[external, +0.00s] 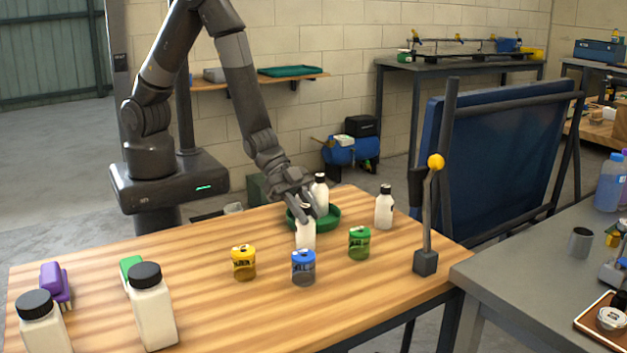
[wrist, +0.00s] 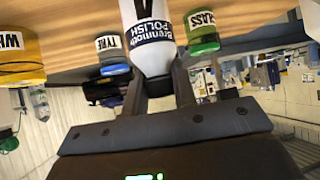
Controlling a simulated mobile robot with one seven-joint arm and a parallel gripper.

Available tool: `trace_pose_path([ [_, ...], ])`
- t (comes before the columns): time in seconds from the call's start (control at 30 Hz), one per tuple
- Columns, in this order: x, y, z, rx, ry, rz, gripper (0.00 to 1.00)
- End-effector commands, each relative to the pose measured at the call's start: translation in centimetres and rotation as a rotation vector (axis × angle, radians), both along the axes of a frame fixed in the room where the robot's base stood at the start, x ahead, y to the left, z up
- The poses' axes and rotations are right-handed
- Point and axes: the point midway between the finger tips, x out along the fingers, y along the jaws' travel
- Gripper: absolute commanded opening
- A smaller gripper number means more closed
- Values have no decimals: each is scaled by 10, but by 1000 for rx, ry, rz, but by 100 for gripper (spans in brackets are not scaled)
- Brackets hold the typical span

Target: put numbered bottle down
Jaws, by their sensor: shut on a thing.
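My gripper (external: 304,207) reaches down over the wooden table and is shut on a white bottle (external: 306,234). In the wrist view, the bottle (wrist: 153,42) is upright relative to the table and between the fingers (wrist: 160,82). A second white bottle with a black cap (external: 320,195) stands at the green round tray (external: 334,220). A third (external: 384,208) stands to the right on the table.
A yellow can (external: 243,263) and a green can (external: 359,243) stand near the held bottle. Large white bottles (external: 153,312) and a purple brush (external: 54,283) are at front left. A post with a yellow knob (external: 428,215) stands at the right edge. The table's middle left is clear.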

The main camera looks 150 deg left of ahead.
Motion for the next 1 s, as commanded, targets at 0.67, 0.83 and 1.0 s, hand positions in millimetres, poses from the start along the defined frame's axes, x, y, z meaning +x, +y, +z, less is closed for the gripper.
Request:
trace_pose_path([
  [0.67,-2,0,7,-2,8,1,0],
  [0.83,-1,0,28,0,2,1,0],
  [1.0,-4,-25,54,-1,3,-4,0],
])
